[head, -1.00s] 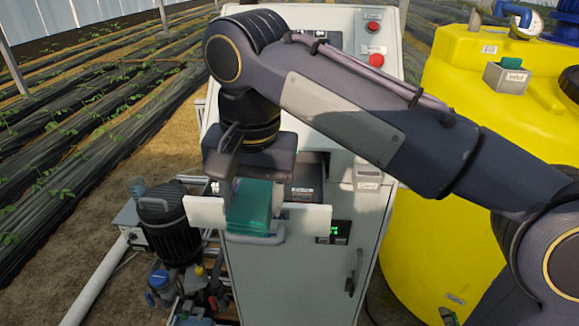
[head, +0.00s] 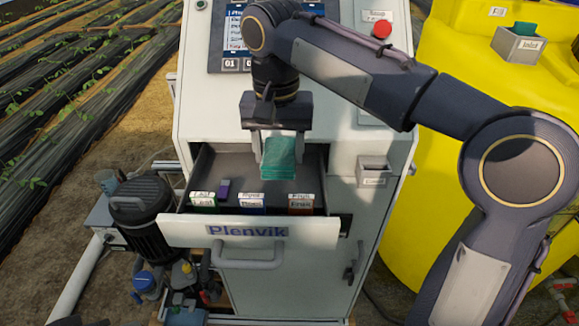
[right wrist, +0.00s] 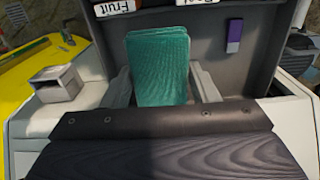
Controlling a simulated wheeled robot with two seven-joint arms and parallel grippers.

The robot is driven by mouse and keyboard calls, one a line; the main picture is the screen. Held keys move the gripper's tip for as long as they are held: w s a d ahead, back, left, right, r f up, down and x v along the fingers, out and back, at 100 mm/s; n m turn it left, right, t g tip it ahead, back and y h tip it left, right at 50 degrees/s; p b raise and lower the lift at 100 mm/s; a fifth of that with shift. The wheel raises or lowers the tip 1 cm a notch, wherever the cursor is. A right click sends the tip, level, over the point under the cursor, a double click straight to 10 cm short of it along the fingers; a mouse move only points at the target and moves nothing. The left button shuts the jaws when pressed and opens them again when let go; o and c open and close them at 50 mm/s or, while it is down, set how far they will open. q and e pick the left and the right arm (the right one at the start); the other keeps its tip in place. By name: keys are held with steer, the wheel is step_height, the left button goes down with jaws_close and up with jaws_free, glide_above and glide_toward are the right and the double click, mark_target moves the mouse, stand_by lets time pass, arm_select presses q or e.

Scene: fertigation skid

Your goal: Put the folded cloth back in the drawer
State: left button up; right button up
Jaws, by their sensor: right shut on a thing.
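The folded cloth (head: 279,160) is teal and hangs upright between the fingers of my right gripper (head: 279,143), which is shut on it. In the right wrist view the cloth (right wrist: 158,65) sits between both fingers. The drawer (head: 180,229), marked "Plenvik", stands pulled out of the white cabinet. The cloth appears over the back part of the drawer; I cannot tell whether it touches the floor. My left gripper is not in view.
Inside the drawer are several labelled dividers (head: 250,199) along the front and a small purple item (head: 223,189). A grey holder (head: 374,171) is on the cabinet's right. A yellow tank (head: 470,70) stands right, a black motor (head: 141,207) left.

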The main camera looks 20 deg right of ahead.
mark_target(288, 144)
steer(key=f, duration=0.1)
steer(key=w+d+f, duration=0.1)
steer(key=d+f, duration=0.1)
steer(key=shift+w+d+f, duration=0.1)
steer(key=shift+w+f, duration=0.1)
steer(key=shift+w, duration=0.15)
steer(key=shift+w+d+f, duration=0.1)
steer(key=shift+f, duration=0.8)
steer(key=shift+w+d+f, duration=0.1)
steer(key=shift+f, duration=0.8)
steer(key=o, duration=0.9)
step_height(288, 144, up, 12)
steer(key=shift+r+p, duration=0.1)
steer(key=shift+p, duration=0.7)
steer(key=shift+s, duration=0.1)
